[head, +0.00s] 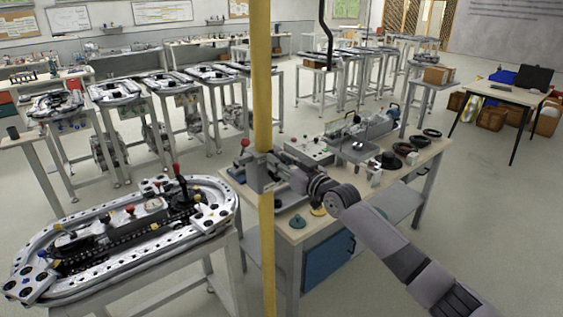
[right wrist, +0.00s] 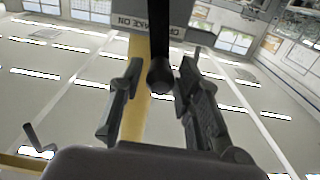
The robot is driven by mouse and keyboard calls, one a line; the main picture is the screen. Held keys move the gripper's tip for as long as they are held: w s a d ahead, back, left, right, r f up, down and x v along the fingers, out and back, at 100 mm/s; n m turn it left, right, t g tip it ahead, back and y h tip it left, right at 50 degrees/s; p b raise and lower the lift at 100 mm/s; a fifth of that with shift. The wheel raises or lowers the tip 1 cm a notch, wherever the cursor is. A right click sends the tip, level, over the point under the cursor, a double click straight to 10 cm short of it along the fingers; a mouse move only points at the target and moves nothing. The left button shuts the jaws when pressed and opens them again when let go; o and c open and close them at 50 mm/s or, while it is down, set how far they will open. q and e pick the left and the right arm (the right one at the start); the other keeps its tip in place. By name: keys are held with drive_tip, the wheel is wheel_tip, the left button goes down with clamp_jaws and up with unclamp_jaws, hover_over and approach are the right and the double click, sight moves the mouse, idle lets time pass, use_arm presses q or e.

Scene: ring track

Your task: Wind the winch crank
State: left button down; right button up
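The winch is a grey box (head: 252,172) on a yellow post (head: 262,80) in the head view, with a red knob (head: 245,143) at its top. My right gripper (head: 284,172) is close beside it, at the post's right side. In the right wrist view, a dark crank arm (right wrist: 159,40) ends in a round dark grip (right wrist: 160,76). My right gripper's fingers (right wrist: 159,92) stand on either side of this grip, with visible gaps. My left gripper is out of view.
A workbench (head: 420,158) with instruments stands behind my right arm. An oval ring track (head: 225,215) on a stand is left of the post. A black bent rod (head: 328,45) hangs at the top. Open floor (head: 490,220) lies to the right.

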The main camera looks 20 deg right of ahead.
drive_tip(key=c, duration=0.7)
clamp_jaws()
drive_tip(key=shift+d+m+b, duration=0.2)
drive_tip(key=shift+m+b, duration=0.1)
drive_tip(key=shift+b, duration=0.1)
